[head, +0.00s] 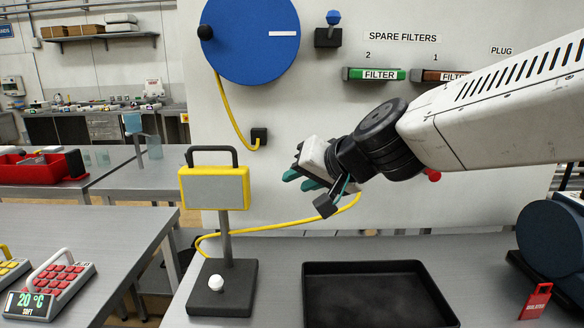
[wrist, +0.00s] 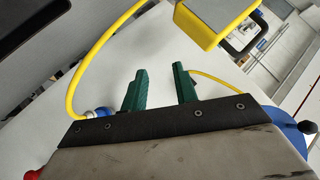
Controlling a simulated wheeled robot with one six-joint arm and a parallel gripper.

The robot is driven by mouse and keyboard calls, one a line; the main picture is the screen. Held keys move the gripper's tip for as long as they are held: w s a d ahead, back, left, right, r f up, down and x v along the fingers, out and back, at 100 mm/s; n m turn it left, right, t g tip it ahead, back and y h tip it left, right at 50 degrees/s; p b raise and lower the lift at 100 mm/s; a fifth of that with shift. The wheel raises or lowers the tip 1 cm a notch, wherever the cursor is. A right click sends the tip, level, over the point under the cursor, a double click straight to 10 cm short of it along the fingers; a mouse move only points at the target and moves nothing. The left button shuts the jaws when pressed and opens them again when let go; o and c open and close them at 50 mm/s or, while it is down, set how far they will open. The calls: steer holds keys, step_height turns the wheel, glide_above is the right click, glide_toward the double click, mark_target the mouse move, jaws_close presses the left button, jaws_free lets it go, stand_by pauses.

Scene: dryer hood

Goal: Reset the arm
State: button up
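My gripper (head: 301,180) hangs in the air in front of the white wall panel, above the table and behind the black tray. My arm reaches in from the right. In the wrist view the two green fingers of my gripper (wrist: 160,71) stand apart with nothing between them. A yellow-framed box (head: 214,187) on a grey post stands to the left of my gripper, apart from it; its yellow body also shows at the top of the wrist view (wrist: 214,20).
The black tray (head: 310,308) lies on the table below. A yellow cable (head: 275,228) runs behind my gripper. A blue disc (head: 250,40), a green filter (head: 379,74) and a brown filter (head: 440,75) are on the wall. A dark blue round thing (head: 550,245) stands right.

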steer(key=s+d+f+g+h, duration=0.2)
steer(key=s+d+f, duration=0.1)
steer(key=s+d, duration=0.5)
steer(key=s+d+f+g+h, duration=0.2)
steer(key=s+d+f+g, duration=0.1)
steer(key=s+d, duration=0.5)
steer(key=s+d+f+g+h, duration=0.2)
steer(key=s+d+f+h, duration=0.1)
steer(key=s+d, duration=0.5)
steer(key=shift+s+d+f+g, duration=0.3)
steer(key=shift+s+d+f, duration=0.15)
steer(key=shift+s, duration=0.3)
steer(key=shift+a, duration=0.1)
stand_by(1.2)
